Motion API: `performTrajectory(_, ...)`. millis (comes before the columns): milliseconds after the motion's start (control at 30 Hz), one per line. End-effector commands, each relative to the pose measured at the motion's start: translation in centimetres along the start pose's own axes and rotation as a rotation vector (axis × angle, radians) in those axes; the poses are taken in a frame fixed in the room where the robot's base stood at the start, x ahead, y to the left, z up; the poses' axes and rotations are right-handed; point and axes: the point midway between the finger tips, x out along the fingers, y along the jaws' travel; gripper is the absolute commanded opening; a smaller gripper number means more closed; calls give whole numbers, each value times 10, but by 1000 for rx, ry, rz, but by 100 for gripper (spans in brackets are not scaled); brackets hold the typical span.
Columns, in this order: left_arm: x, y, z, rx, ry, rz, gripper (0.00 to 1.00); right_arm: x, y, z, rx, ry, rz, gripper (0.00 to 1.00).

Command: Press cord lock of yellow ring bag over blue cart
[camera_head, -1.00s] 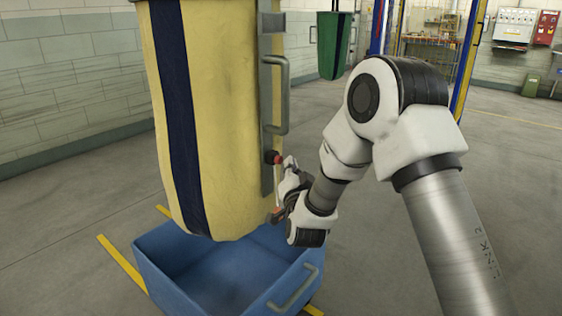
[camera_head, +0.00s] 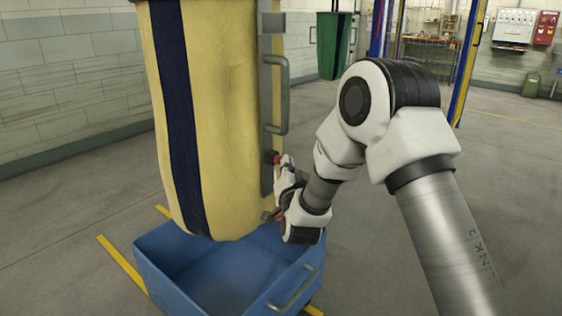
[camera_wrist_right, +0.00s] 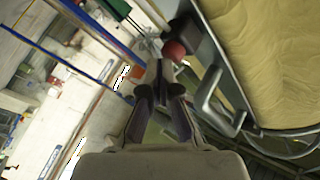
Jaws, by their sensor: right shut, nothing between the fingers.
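The yellow bag (camera_head: 227,110) with a dark blue vertical stripe hangs over the blue cart (camera_head: 165,270). A grey metal strip with handles runs down the bag's right side. A red round knob (camera_head: 277,158), apparently the cord lock, sits low on this strip; it also shows in the right wrist view (camera_wrist_right: 174,50). My right gripper (camera_head: 279,183) is beside the strip, close to the knob. In the right wrist view its shut, empty fingers (camera_wrist_right: 160,68) end just short of or at the knob; contact cannot be told. My left gripper is not in view.
The cart's open top lies under the bag, with a handle (camera_head: 291,289) on its near right side. A green bag (camera_head: 334,45) hangs farther back. Blue and yellow posts stand behind my right arm. The floor at left and right is clear.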

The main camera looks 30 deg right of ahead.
Motion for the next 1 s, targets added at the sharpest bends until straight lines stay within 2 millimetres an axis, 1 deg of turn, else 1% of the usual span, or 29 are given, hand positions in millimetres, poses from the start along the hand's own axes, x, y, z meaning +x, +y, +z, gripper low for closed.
performTrajectory(733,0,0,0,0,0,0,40,4,-3,3,0,0,-1,0)
performTrajectory(1000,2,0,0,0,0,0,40,-5,4,-3,-1,-1,0,0)
